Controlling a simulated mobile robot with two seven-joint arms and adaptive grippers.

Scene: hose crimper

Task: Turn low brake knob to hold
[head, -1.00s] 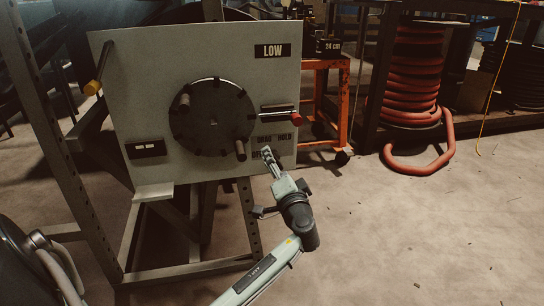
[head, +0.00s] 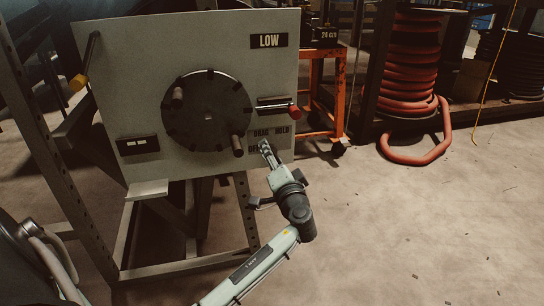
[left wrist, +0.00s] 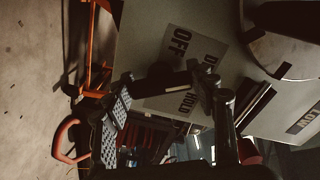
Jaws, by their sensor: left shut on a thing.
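The low brake knob (left wrist: 160,84) is a dark piece on the grey panel (head: 120,90), beside the printed words OFF, DRAG and HOLD. In the head view my left gripper (head: 265,147) is at the panel's lower right, just below the DRAG and HOLD labels (head: 271,132), and mostly hides the knob and part of OFF. In the left wrist view the knob lies between my ridged finger pad and the opposite dark finger, and the gripper is shut on it. The knob's exact pointing direction is hard to read. My right gripper is not in view.
A large dark wheel (head: 207,110) with handles is at the panel's middle. A red-tipped lever (head: 294,111) sticks out just above the labels, and a yellow-tipped lever (head: 78,82) is at upper left. An orange cart (head: 341,95) stands behind.

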